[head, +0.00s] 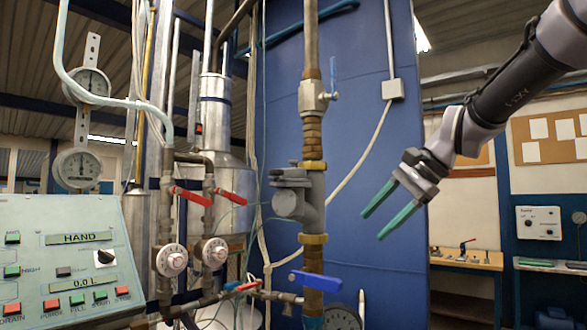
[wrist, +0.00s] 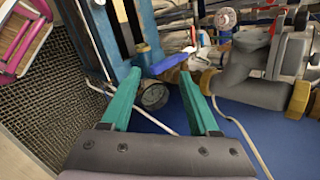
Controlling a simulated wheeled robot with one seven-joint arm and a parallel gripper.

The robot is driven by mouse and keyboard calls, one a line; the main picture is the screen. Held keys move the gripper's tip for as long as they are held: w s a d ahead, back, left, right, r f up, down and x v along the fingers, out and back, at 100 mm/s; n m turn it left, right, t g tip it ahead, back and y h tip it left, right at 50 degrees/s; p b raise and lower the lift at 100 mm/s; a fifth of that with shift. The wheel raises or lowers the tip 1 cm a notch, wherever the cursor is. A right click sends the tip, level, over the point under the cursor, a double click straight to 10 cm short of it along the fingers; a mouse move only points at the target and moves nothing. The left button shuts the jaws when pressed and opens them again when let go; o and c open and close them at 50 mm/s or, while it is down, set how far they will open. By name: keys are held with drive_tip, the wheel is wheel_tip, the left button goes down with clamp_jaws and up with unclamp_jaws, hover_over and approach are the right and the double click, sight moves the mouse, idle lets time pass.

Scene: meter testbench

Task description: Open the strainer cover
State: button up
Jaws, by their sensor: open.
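The grey strainer (head: 310,198) sits in the vertical brass pipe in the middle of the head view, between two brass nuts. A round grey cap (head: 287,204), which looks like its cover, faces left; I cannot tell whether it is loose. My gripper (head: 374,225), with two green fingers, is open and empty. It is to the right of the strainer, apart from it, pointing down and left. In the wrist view the grey strainer (wrist: 252,83) lies right of my gripper (wrist: 161,75), and nothing is between the fingers.
A blue lever handle (head: 315,281) sits below the strainer and a blue-handled valve (head: 312,97) above it. Red-handled valves (head: 232,197) stand to the left. A control panel (head: 70,255) fills the lower left. A blue wall (head: 355,130) is behind the pipe.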

drive_tip(key=w+a+r+m+y, duration=0.5)
drive_tip(key=w+r, duration=0.1)
drive_tip(key=w, duration=0.2)
drive_tip(key=m+y, duration=0.5)
approach(293, 171)
drive_tip(key=w+r, duration=0.4)
drive_tip(key=x, duration=1)
drive_tip(key=shift+s+f, duration=0.15)
drive_tip(key=shift+f, duration=0.15)
clamp_jaws()
